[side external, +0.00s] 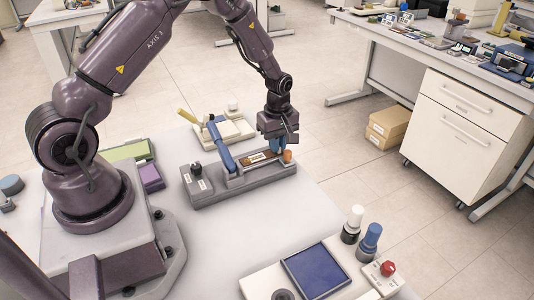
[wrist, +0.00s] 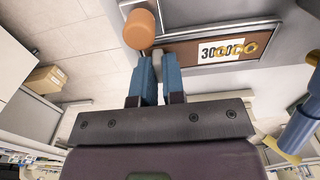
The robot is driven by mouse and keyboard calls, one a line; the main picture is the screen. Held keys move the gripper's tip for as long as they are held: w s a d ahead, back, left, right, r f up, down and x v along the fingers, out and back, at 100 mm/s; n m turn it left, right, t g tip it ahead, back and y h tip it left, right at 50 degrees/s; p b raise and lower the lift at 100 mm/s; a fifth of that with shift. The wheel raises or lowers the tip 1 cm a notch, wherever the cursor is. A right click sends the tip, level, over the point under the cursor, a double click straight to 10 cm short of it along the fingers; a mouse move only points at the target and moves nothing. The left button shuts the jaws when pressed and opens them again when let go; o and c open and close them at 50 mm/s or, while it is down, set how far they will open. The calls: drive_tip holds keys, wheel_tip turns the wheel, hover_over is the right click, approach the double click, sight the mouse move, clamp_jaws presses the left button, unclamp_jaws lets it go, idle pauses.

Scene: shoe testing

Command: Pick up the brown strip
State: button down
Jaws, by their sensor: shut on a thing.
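The brown strip (side external: 257,158), with a white printed label, lies along the top of the grey test fixture (side external: 215,191) on the table. My gripper (side external: 276,145) points down at the fixture's right end. The exact contact is partly hidden by the fingers. The strip appears still level with the fixture.
An orange-brown knob (wrist: 140,29) stands right beside my fingertips. A blue lever (side external: 221,145) rises at the fixture's far side. Bottles (side external: 369,240), a red-button box (side external: 387,269) and a blue-topped tray (side external: 345,281) stand at the front right. The table between is clear.

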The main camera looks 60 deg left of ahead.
drive_tip(key=shift+r, duration=0.1)
drive_tip(key=shift+r, duration=0.2)
wheel_tip(320, 180, up, 2)
drive_tip(key=shift+r, duration=0.15)
drive_tip(key=s+d+r, duration=0.4)
drive_tip(key=s+r, duration=0.6)
drive_tip(key=s, duration=0.3)
approach(266, 158)
drive_tip(key=w+f, duration=0.1)
drive_tip(key=w+a+f, duration=0.1)
drive_tip(key=w, duration=0.1)
drive_tip(key=shift+f, duration=0.3)
drive_tip(key=shift+w+f, duration=0.35)
drive_tip(key=shift+f, duration=0.1)
drive_tip(key=shift+w+a+f, duration=0.1)
drive_tip(key=shift+w+f, duration=0.05)
drive_tip(key=shift+f, duration=1.55)
